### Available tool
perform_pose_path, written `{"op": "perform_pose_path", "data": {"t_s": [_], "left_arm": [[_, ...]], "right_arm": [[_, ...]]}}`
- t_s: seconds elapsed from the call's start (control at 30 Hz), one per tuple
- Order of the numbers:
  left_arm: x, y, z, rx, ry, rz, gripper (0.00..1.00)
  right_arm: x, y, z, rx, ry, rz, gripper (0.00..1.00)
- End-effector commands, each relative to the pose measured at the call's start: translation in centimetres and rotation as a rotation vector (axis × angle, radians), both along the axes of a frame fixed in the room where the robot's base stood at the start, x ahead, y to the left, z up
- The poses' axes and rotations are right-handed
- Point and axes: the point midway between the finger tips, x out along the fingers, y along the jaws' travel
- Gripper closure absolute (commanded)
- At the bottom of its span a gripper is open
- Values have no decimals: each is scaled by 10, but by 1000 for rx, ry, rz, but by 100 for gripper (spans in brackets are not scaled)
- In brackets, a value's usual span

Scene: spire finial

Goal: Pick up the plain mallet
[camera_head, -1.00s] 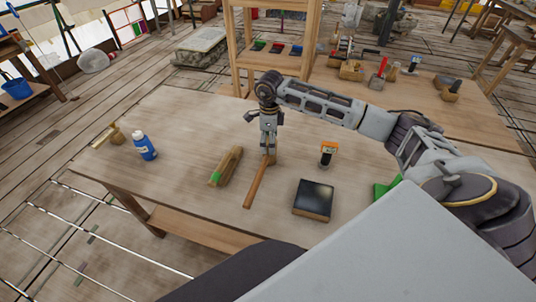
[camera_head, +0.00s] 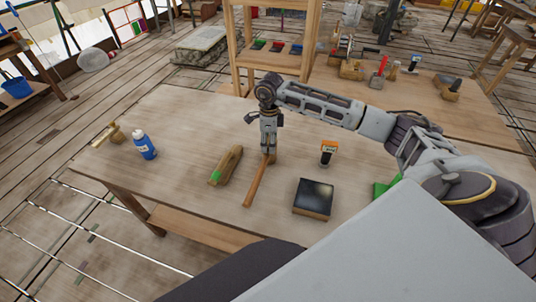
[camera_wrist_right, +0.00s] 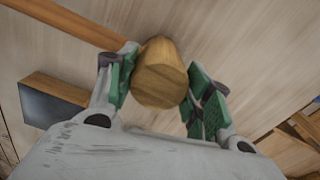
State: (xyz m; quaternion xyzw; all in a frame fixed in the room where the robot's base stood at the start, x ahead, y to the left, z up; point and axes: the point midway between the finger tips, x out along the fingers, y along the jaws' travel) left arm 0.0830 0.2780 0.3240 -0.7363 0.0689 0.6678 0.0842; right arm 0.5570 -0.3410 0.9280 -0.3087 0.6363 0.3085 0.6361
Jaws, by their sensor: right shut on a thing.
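The plain mallet lies on the near table, its wooden handle (camera_head: 256,182) reaching toward the table's front edge. Its round wooden head (camera_wrist_right: 160,75) shows between the green finger pads in the right wrist view, with the handle running to the upper left. My right gripper (camera_head: 268,151) points down at the head and is shut on it; the gripper also shows in the wrist view (camera_wrist_right: 158,88). In the head view the fingers hide most of the mallet head. I cannot tell a gap between mallet and table. My left gripper is out of view.
A brown, green-marked object (camera_head: 226,166) lies close left of the handle. A black-topped block (camera_head: 313,198) and an orange-topped item (camera_head: 328,151) stand to the right. A blue bottle (camera_head: 144,145) and another mallet-like tool (camera_head: 112,134) are at the left.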

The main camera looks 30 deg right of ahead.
Motion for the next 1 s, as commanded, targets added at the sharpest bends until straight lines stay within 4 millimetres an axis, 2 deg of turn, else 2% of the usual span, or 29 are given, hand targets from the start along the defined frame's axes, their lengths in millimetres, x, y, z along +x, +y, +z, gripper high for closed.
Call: {"op": "perform_pose_path", "data": {"t_s": [0.33,0.53,1.0], "left_arm": [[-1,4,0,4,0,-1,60],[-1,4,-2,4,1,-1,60],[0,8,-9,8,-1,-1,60]], "right_arm": [[1,0,2,0,-3,0,78],[1,0,12,1,-3,0,78],[1,0,74,0,-4,0,78]]}}
